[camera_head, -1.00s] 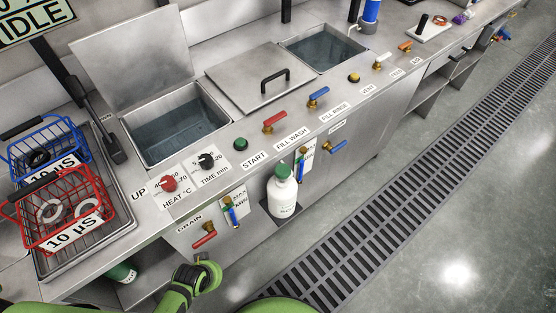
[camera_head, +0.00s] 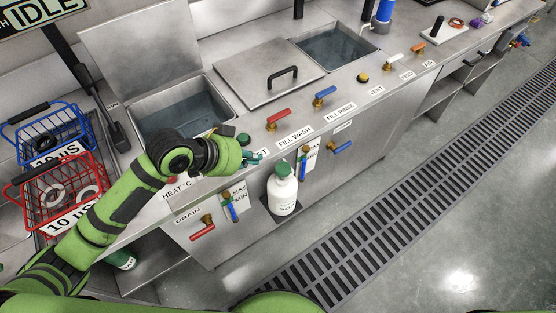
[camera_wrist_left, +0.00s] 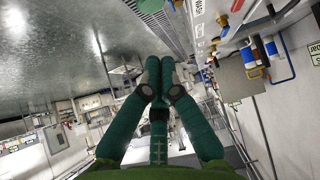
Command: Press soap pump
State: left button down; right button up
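A white bottle with a green top (camera_head: 283,190) stands upright on a small dark shelf at the front of the steel bench; its label is only partly readable. My left arm reaches in from the left across the bench. My left gripper (camera_head: 256,158) is at the bench's front edge, up and left of the bottle's top and apart from it in the picture. In the left wrist view the green fingers (camera_wrist_left: 158,75) come together at their tips, with nothing seen between them. I cannot make out the bottle in that view. My right gripper is not in view.
The green START button (camera_head: 243,139) is close beside my left gripper. Red (camera_head: 278,119) and blue (camera_head: 324,97) valve handles line the bench edge. A red basket (camera_head: 60,197) stands at the left. The floor right of the grating (camera_head: 420,195) is clear.

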pick_arm(q)
jog(key=shift+w+d+r+m, duration=0.1)
jog(key=shift+w+r+m, duration=0.1)
jog(key=shift+r, duration=0.25)
jog(key=shift+w+r+m, duration=0.1)
jog(key=shift+w+r, duration=0.05)
jog(key=shift+r, duration=0.3)
jog(key=p, duration=0.2)
send_near(288, 163)
jog(key=w+d, duration=0.2)
jog(key=shift+w+d+r, duration=0.1)
jog(key=shift+d+r, duration=0.2)
notch_tip(288, 163, down, 3)
jog(key=shift+d+f, duration=0.15)
jog(key=shift+f, duration=0.6)
